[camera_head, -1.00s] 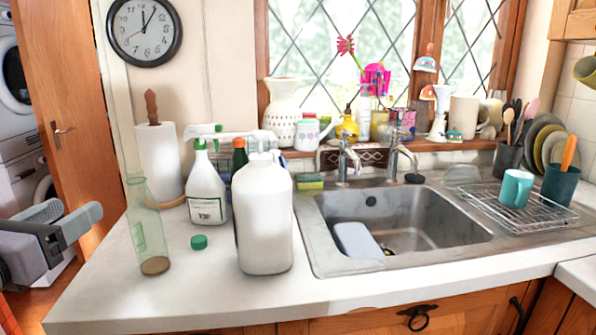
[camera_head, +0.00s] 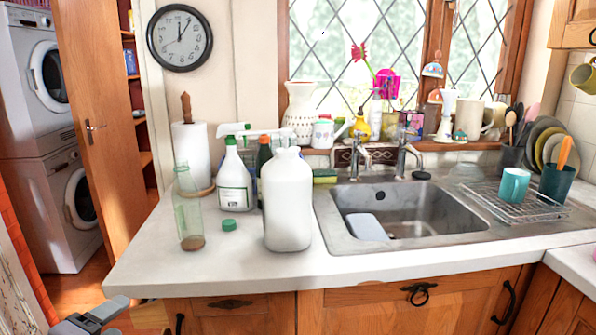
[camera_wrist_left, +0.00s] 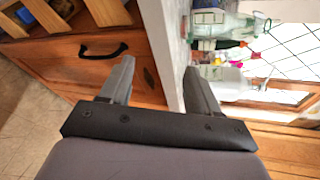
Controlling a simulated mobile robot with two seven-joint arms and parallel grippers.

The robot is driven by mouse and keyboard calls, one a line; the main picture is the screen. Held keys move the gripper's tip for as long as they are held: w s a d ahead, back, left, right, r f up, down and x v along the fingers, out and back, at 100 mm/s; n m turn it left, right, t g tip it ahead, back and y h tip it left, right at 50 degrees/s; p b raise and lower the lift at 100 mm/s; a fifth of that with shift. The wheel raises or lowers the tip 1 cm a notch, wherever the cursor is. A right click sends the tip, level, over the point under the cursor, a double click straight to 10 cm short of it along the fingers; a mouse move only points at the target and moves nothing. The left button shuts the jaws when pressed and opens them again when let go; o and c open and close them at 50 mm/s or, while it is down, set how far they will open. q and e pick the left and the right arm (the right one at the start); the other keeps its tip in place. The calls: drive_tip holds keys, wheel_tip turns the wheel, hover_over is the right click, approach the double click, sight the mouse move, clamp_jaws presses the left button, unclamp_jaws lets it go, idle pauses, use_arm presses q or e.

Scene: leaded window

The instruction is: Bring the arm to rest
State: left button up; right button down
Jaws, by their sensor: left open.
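My left gripper (camera_head: 100,314) is low at the bottom left of the head view, in front of and below the counter's left corner. In the left wrist view its two fingers (camera_wrist_left: 158,85) stand apart with nothing between them. They point toward the wooden drawer front and the counter's edge. The rest of the left arm is out of the head view. My right gripper is not in view.
The white counter (camera_head: 150,265) carries a glass bottle (camera_head: 188,215), a green cap (camera_head: 229,225), a white jug (camera_head: 287,200) and a spray bottle (camera_head: 234,180). A sink (camera_head: 405,210) is to the right. Wooden cabinets (camera_head: 400,300) are below. Open floor (camera_head: 78,280) shows at left.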

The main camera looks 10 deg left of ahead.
use_arm(q)
drive_tip(key=s+d+f+n+g, duration=0.1)
drive_tip(key=s+d+f+n, duration=0.3)
drive_tip(key=d+f+n, duration=0.1)
drive_tip(key=s+d+f+n+g+h+p, duration=0.1)
drive_tip(key=s+d+f+n, duration=0.4)
drive_tip(key=f+n, duration=0.2)
drive_tip(key=s+d+f+n+g+h+p, duration=0.1)
drive_tip(key=s+d+f+n, duration=0.4)
drive_tip(key=f, duration=0.5)
drive_tip(key=shift+d+n+g, duration=0.6)
drive_tip(key=shift+n, duration=0.5)
